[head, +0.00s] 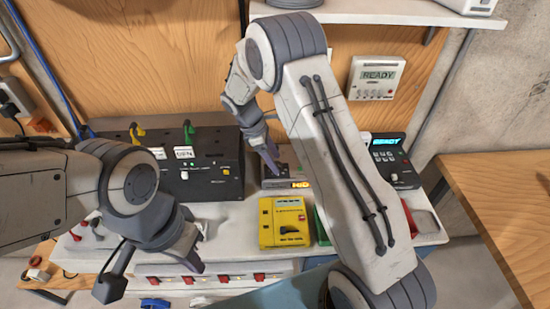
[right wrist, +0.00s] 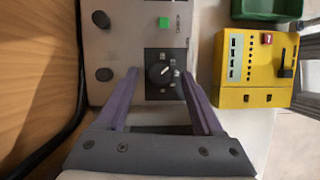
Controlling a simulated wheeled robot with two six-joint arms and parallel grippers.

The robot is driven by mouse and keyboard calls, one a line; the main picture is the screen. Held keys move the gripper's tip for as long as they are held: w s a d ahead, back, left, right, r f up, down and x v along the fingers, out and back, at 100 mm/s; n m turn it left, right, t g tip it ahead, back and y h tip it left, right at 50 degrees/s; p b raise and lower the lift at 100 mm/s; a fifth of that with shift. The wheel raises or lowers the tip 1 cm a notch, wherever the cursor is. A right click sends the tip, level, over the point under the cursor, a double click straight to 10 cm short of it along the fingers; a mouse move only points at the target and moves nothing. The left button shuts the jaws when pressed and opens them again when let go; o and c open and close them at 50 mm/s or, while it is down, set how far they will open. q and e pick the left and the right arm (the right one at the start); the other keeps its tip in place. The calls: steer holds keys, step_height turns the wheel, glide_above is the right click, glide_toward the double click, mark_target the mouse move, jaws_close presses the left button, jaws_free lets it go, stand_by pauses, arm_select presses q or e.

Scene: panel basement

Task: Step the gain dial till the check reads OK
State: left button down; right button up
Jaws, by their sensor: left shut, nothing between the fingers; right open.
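The gain dial (right wrist: 160,72) is a round black knob on a dark square plate, with a white pointer line slanting toward the picture's upper right. It sits on a grey box (right wrist: 124,40) that also bears two dark knobs and a green square. In the head view an amber readout (head: 301,184) on the low box looks like "MID". My right gripper (right wrist: 160,78) is open, its fingers on either side of the dial; contact cannot be told. In the head view my right gripper (head: 271,160) hides the dial. My left gripper (head: 196,266) is shut and empty near the bench front.
A yellow tester (head: 285,222) stands in front of the low box. A black panel (head: 205,172) with levers stands left. A green bin (head: 321,226) is partly hidden by my right arm.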

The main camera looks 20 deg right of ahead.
steer(key=shift+d+f, duration=0.2)
steer(key=shift+f, duration=0.35)
jaws_close()
steer(key=shift+m, duration=0.4)
steer(key=m+g+y, duration=0.1)
steer(key=m, duration=0.2)
steer(key=shift+w, duration=0.1)
steer(key=shift+d+m+g+y, duration=0.1)
steer(key=shift+m+g+y, duration=0.45)
steer(key=shift+m, duration=1.45)
